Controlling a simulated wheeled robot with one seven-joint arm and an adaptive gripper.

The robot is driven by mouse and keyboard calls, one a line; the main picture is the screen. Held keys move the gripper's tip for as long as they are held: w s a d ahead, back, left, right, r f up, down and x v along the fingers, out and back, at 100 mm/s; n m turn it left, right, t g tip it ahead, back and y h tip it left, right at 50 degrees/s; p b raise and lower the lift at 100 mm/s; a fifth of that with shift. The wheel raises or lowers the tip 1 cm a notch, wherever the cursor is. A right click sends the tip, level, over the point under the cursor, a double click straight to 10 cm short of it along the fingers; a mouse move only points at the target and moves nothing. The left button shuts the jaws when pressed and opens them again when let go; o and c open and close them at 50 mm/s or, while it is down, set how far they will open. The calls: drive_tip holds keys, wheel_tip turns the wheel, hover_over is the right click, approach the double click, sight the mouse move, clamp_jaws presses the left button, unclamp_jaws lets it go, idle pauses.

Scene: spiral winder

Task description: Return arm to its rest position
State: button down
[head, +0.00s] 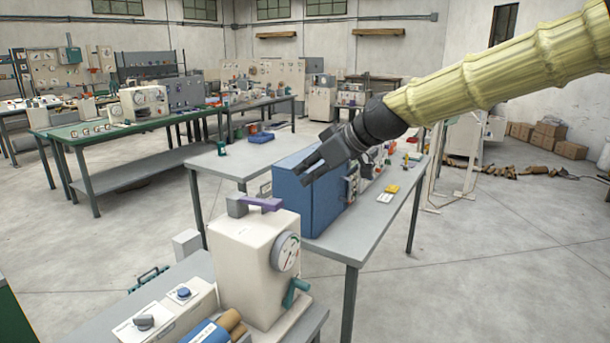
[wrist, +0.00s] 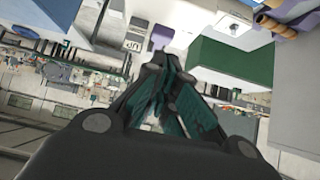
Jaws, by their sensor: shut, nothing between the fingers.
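My arm (head: 490,68), in a ribbed yellow sleeve, reaches in from the upper right of the head view. It ends in my dark gripper (head: 305,172), which is shut and empty. In the head view the gripper overlaps the top of a blue box-shaped machine (head: 300,200) on a grey table; I cannot tell the gap between them. In the wrist view my gripper (wrist: 165,112) fills the middle, its fingers together with nothing between them.
A cream machine (head: 254,262) with a round dial and purple lever stands in front on a near bench. The grey table (head: 340,248) carries small parts at its right. A green-topped bench (head: 100,132) stands at the left. Open floor (head: 500,270) lies at the right.

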idle(0.4)
wheel_tip(320, 180, down, 21)
drive_tip(key=s+d+m+g+h, duration=0.1)
drive_tip(key=d+m+h, duration=0.1)
drive_tip(key=m, duration=0.1)
drive_tip(key=s+d+f+m+h, duration=0.1)
drive_tip(key=s+f, duration=0.2)
drive_tip(key=f, duration=0.4)
drive_tip(key=s+d+f+m+g, duration=0.1)
drive_tip(key=s+f, duration=0.3)
drive_tip(key=f, duration=0.3)
drive_tip(key=s+d+f+m+h, duration=0.1)
drive_tip(key=s+d+f, duration=0.15)
drive_tip(key=f, duration=0.55)
drive_tip(key=s+d+f+m+g+h, duration=0.1)
drive_tip(key=s+d+f+m, duration=0.1)
drive_tip(key=s+f, duration=0.55)
drive_tip(key=s+d+f+m+g+h, duration=0.1)
drive_tip(key=s+d+f, duration=0.2)
drive_tip(key=s+f, duration=0.5)
drive_tip(key=s+d+f+m+g+h, duration=0.1)
drive_tip(key=s+d+f, duration=0.1)
drive_tip(key=s, duration=0.7)
drive_tip(key=s+d+f+m+h, duration=0.1)
drive_tip(key=s+d+f, duration=0.2)
drive_tip(key=s, duration=0.7)
drive_tip(key=shift+s+d+f+g, duration=0.2)
drive_tip(key=shift+s+f+g, duration=0.1)
drive_tip(key=shift+f+g, duration=0.15)
